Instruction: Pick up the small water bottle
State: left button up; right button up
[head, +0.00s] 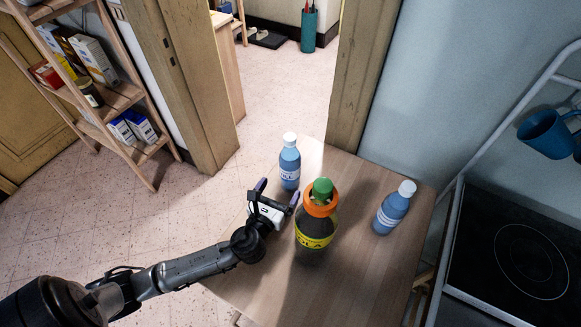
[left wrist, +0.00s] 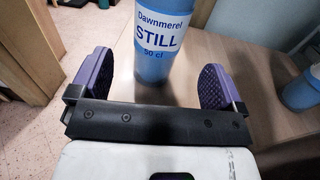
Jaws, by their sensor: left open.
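A small blue water bottle (head: 289,165) with a white cap stands upright on the wooden table; its label in the left wrist view (left wrist: 168,40) reads "Dawnmerel STILL 50 cl". My left gripper (head: 277,193) is open just in front of this bottle. In the left wrist view the bottle shows between the two purple finger pads, slightly beyond them; I cannot tell whether either touches it. A similar blue bottle (head: 392,210) stands at the right of the table, partly visible at the right edge of the wrist view (left wrist: 302,90). My right gripper is not in view.
A dark bottle (head: 316,228) with a yellow label, orange ring and green cap stands close right of my left gripper. The table (head: 347,262) is clear between it and the right blue bottle. A stove (head: 520,255) and hanging blue mug (head: 545,133) are at right.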

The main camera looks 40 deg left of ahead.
aim_at(286, 178)
pick_arm(q)
jog(key=shift+b+x, duration=0.55)
jog(key=shift+x, duration=3.3)
jog(key=shift+a, duration=0.15)
jog(key=shift+r, duration=0.1)
jog(key=c, duration=1.3)
